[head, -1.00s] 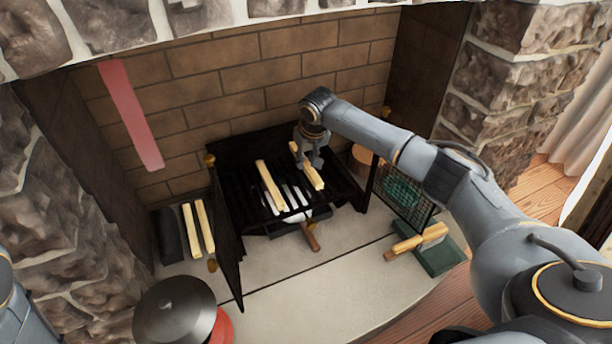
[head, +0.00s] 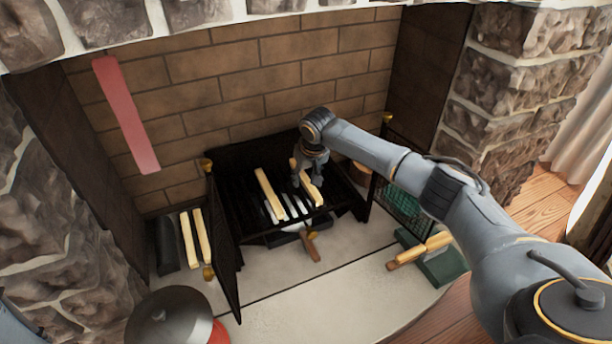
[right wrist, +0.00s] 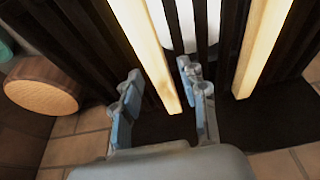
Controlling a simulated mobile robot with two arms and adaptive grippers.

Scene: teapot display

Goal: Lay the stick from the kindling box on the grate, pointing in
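A pale stick (head: 313,193) lies on the right part of the black grate (head: 240,212), its length running from front to back. Another pale stick (head: 269,193) lies to its left, roughly parallel. My right gripper (head: 309,183) is over the right-hand stick. In the right wrist view my right gripper (right wrist: 163,78) is open, its fingers apart, with one stick (right wrist: 146,45) running beyond the gap between them. The second stick (right wrist: 262,45) is to the right there. I cannot tell which container is the kindling box. My left gripper is out of view.
Two sticks (head: 196,238) stand by a dark box at the left. A green box (head: 440,270) with pale and brown pieces is at the right. Open screen doors (head: 222,250) flank the grate. A dark-lidded pot (head: 172,318) stands front left.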

